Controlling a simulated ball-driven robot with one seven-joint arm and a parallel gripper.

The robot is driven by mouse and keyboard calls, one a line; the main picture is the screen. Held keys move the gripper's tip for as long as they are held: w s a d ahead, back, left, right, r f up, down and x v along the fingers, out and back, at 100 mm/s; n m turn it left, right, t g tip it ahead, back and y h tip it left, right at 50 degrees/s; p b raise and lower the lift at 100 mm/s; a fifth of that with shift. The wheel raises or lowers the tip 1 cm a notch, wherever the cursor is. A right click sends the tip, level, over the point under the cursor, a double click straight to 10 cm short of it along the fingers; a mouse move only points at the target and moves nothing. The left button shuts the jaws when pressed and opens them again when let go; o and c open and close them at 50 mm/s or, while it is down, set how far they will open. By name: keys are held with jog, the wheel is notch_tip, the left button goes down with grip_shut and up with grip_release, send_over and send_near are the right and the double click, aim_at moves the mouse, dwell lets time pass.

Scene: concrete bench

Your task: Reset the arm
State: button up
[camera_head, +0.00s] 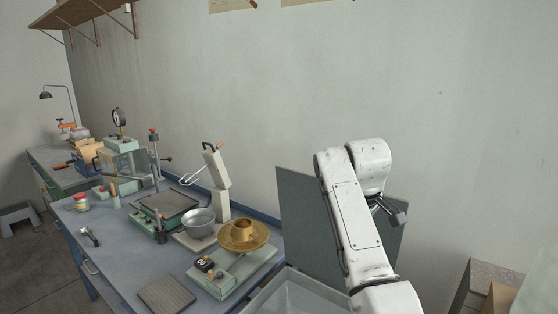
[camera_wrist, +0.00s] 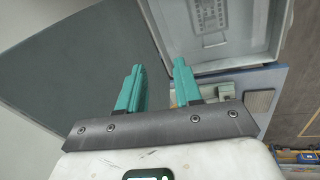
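My white arm (camera_head: 348,212) rises at the right in the head view and bends over at its top. My gripper (camera_head: 393,213) is mostly hidden behind the arm there, with only a dark part showing in front of the grey panel. In the wrist view, my gripper (camera_wrist: 160,78) has two teal fingers standing apart with nothing between them. A pale basin (camera_wrist: 222,25) lies beyond the right finger. The dark grey panel (camera_wrist: 65,65) fills the left of that view.
The blue-grey bench (camera_head: 120,250) holds a brass pan (camera_head: 243,235) on a green-grey base, a metal bowl (camera_head: 199,224), a dark ribbed plate (camera_head: 166,294) and a press plate (camera_head: 165,205). The grey panel (camera_head: 300,215) stands behind my arm. Boxes (camera_head: 490,285) stand at the lower right.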

jog(key=s+d+f+m+t, duration=0.1)
jog(key=s+d+f+m, duration=0.15)
jog(key=s+f, duration=0.65)
jog(key=s+d+f+m, duration=0.25)
jog(key=s+f, duration=0.45)
jog(key=f, duration=0.4)
jog(key=s+d+f+m+t+y, duration=0.15)
jog(key=s+m, duration=0.25)
jog(key=s, duration=2)
jog(key=s+d+f+g+b, duration=0.2)
jog(key=s+f+g, duration=0.2)
jog(key=s+f, duration=0.5)
jog(key=shift+s+f+h+b, duration=0.3)
jog(key=shift+s+h+b, duration=0.05)
jog(key=shift+s, duration=0.2)
